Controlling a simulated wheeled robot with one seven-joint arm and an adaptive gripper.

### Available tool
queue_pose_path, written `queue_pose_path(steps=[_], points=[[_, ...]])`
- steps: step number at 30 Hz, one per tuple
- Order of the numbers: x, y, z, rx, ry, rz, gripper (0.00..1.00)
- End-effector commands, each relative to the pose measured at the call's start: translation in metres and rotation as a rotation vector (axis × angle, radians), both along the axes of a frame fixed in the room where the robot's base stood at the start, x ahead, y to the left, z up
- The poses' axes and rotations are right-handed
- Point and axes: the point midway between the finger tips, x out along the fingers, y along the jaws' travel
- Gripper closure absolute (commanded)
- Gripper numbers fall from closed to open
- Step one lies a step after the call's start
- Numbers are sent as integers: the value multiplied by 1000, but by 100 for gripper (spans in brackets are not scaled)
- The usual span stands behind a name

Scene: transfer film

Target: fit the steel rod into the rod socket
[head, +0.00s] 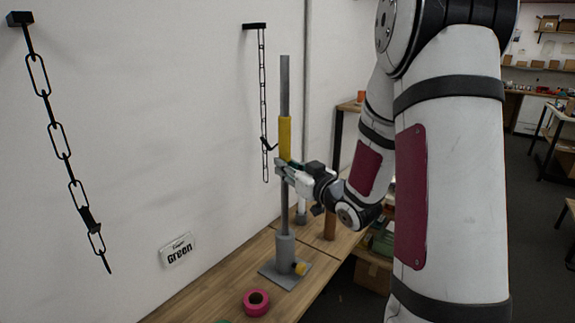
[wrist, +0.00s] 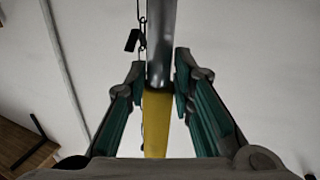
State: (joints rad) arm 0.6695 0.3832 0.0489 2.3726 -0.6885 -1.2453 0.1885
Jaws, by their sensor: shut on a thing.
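The steel rod (head: 285,137) stands upright in the head view, grey with a yellow band around its middle. My gripper (head: 281,166) is shut on it just below the yellow band. The rod socket (head: 285,250) is a grey upright tube on a square plate with a yellow knob, on the bench. The rod's lower end meets the socket's mouth in the picture; how deep it sits inside is hidden. In the wrist view the rod (wrist: 160,40) runs between the teal-padded fingers of my gripper (wrist: 161,80).
A pink ring (head: 256,302) lies on the wooden bench (head: 205,295) in front of the socket. A brown cylinder (head: 330,224) stands behind it. A thin chain (head: 263,90) hangs on the wall close behind the rod; a larger chain (head: 57,140) hangs further left.

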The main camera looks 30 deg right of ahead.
Motion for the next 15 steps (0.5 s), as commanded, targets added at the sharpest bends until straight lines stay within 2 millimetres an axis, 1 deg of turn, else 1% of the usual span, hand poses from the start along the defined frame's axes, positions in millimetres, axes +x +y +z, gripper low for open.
queue_pose_path(steps=[15], points=[[1,0,-13,0,-2,0,100]])
